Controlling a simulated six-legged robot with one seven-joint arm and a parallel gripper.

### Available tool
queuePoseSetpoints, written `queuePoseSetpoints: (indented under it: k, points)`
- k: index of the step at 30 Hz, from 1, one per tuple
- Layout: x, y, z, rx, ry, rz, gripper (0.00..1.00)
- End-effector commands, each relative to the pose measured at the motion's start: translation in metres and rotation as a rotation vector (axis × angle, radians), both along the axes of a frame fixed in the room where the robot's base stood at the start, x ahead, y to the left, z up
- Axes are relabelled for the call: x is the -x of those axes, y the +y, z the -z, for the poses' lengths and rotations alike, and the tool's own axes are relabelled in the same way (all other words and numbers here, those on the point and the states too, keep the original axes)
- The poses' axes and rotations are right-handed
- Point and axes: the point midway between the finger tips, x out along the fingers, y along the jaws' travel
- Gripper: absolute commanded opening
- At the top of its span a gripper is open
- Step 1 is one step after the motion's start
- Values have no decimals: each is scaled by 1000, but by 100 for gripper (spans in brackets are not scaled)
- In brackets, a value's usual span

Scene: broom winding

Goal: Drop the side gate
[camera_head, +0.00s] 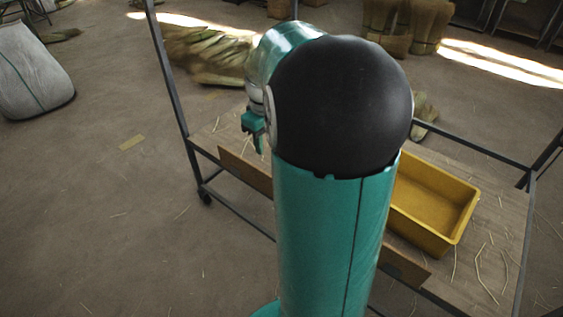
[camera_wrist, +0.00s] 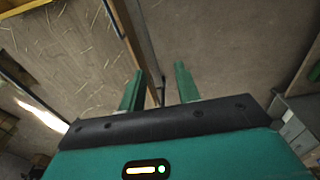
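The side gate looks to be a low brown wooden board (camera_head: 244,172) standing along the near edge of a wheeled cart; my arm hides its middle. Its right end, with a dark round spot, shows beyond my arm. My gripper (camera_head: 258,140) is near the board's left part, above it. In the wrist view my gripper (camera_wrist: 158,78) is open, its two green fingers apart. A wooden board edge (camera_wrist: 130,35) runs down toward the gap between the fingers. I cannot tell whether it touches them.
A yellow bin (camera_head: 432,205) sits on the cart deck among loose straws. Dark metal posts (camera_head: 170,75) and rails frame the cart. Straw bundles (camera_head: 210,55) lie behind it. A pale sack (camera_head: 32,75) stands far left. The floor at left is mostly clear.

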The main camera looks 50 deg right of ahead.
Motion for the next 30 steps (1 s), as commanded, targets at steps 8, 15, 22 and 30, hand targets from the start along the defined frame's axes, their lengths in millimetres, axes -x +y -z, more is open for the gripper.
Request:
queuePoseSetpoints:
  k: [8,15,22,30]
  points:
    - [34,-123,83,-148,71,-11,33]
    - [63,-170,124,-220,69,-24,33]
    - [64,-170,145,-227,69,-27,33]
    - [63,-161,196,-226,70,-27,33]
